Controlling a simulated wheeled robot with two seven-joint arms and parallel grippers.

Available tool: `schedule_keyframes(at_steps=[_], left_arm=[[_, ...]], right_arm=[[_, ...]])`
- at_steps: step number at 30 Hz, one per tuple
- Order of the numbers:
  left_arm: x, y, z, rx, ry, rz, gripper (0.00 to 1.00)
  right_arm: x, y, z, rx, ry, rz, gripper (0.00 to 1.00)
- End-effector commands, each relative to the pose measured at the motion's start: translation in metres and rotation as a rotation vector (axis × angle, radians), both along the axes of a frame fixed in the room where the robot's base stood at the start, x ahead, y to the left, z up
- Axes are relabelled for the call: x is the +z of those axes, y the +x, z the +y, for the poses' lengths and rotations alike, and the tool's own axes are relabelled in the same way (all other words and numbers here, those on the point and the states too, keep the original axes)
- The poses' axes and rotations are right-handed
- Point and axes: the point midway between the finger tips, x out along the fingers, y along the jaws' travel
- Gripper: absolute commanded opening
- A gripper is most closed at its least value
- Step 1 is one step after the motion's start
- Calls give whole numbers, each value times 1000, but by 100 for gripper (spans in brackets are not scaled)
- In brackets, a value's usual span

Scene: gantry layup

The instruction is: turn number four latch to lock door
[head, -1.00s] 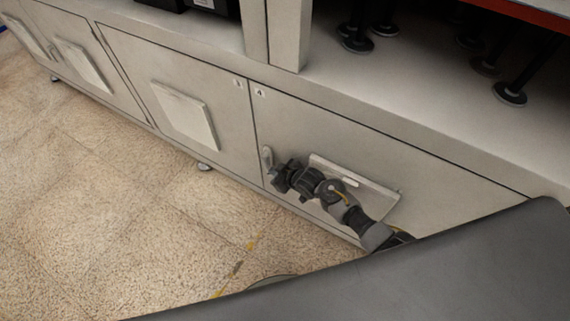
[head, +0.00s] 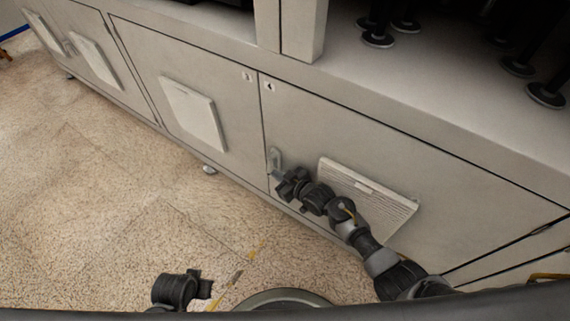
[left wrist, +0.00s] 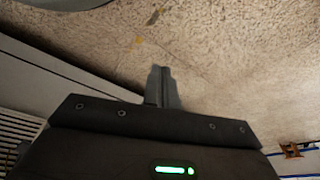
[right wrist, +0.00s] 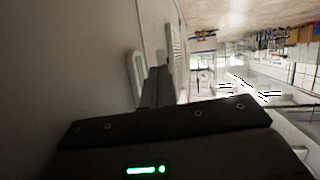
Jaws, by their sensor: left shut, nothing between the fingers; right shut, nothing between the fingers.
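The door marked 4 (head: 340,130) looks flush with the cabinet front in the head view. Its small pale latch (head: 275,158) is near the door's left edge and looks about upright. My right gripper (head: 279,177) is shut and empty, just below the latch; I cannot tell whether it touches. In the right wrist view the shut fingers (right wrist: 157,86) are beside the pale, elongated latch (right wrist: 134,73). My left gripper is shut and empty over the floor in the left wrist view (left wrist: 161,86). A dark part of my left arm shows at the head view's bottom.
A louvred vent panel (head: 372,194) is on door 4, behind my right arm. Door 3 (head: 190,65) is to the left, with its own panel (head: 194,113). The speckled floor (head: 90,210) in front of the cabinet is clear. The counter (head: 430,85) overhangs above.

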Motion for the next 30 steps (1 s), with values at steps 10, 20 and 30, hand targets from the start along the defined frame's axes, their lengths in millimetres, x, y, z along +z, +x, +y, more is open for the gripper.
schedule_keyframes(at_steps=[10, 20, 30], left_arm=[[2, 0, 0, 0, 0, 0, 0], [4, 0, 0, 0, -1, -5, 0], [-39, -11, 2, -4, 3, 30, 0]], right_arm=[[0, 0, 4, 5, 1, 0, 0], [8, 0, 5, 6, 3, -3, 0], [72, -29, 1, 2, 5, -6, 0]])
